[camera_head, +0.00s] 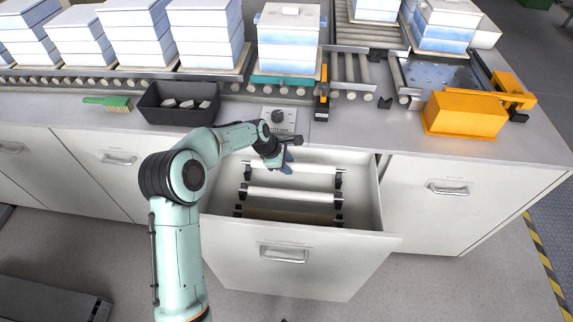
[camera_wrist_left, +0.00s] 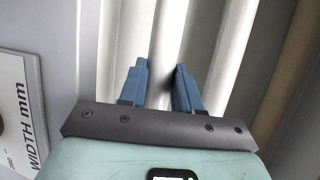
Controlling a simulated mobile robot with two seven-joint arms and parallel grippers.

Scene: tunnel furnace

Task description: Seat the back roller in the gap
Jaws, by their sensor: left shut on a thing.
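The back roller (camera_head: 315,169) is a white rod lying across black cradles near the back of the open drawer (camera_head: 292,272). My left gripper (camera_head: 286,164) reaches down to it, left of its middle, and is shut on it. In the left wrist view the blue fingers (camera_wrist_left: 160,87) stand on either side of the white roller (camera_wrist_left: 173,30). A second white roller (camera_head: 290,194) and a brown roller (camera_head: 285,216) lie in front of it. The conveyor (camera_head: 352,70) runs behind the counter; I cannot clearly tell its gap from here. My right gripper is not seen.
A panel with a knob (camera_head: 279,118) sits on the counter behind the drawer. A black bin (camera_head: 180,103), a green brush (camera_head: 108,103) and an orange box (camera_head: 464,114) are also there. Stacked white-and-blue blocks (camera_head: 288,38) stand on the conveyor.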

